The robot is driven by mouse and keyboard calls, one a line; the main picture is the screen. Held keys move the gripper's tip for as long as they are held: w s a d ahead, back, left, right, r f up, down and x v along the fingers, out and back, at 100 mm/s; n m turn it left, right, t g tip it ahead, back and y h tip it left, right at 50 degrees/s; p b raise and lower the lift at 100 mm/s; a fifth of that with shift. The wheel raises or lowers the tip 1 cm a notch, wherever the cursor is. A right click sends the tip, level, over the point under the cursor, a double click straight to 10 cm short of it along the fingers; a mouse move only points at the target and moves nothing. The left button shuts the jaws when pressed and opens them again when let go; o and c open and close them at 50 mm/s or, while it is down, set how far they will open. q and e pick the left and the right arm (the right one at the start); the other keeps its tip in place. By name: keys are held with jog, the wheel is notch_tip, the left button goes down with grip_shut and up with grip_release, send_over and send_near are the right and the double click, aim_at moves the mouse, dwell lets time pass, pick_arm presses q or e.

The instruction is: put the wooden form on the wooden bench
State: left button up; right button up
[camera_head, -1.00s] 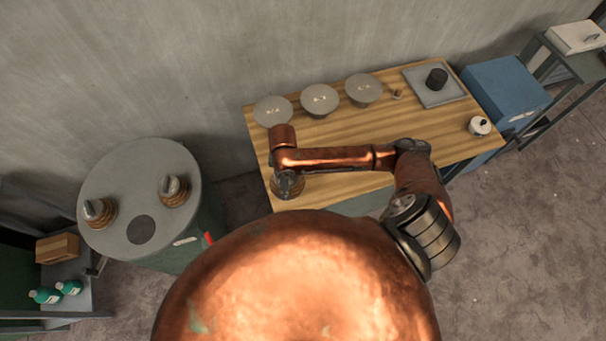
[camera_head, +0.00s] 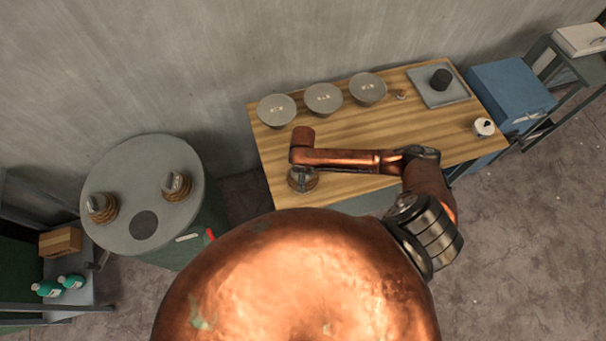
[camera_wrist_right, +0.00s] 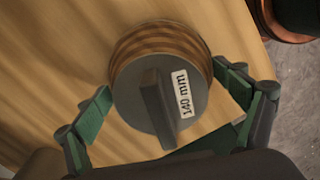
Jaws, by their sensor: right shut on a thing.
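The wooden form (camera_wrist_right: 128,45) has banded wooden sides and a grey top with a raised bar and a "140 mm" label. In the head view the form (camera_head: 303,185) is at the near left corner of the wooden bench (camera_head: 350,135), partly under my right arm. My right gripper (camera_wrist_right: 168,98) is shut on it, with a green-padded finger on either side. I cannot tell whether the form touches the bench top or hangs just above it. My left gripper is not in view.
Two similar forms (camera_head: 102,207) (camera_head: 175,186) stand on the round grey table (camera_head: 145,165) at left. A grey tray (camera_head: 462,92) with a dark cylinder and a small white pot (camera_head: 483,127) are at right. The bench middle is bare.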

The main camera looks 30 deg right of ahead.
jog(key=o, duration=1.6)
notch_tip(320, 180, up, 12)
jog(key=shift+r, duration=0.1)
jog(key=shift+s, duration=0.1)
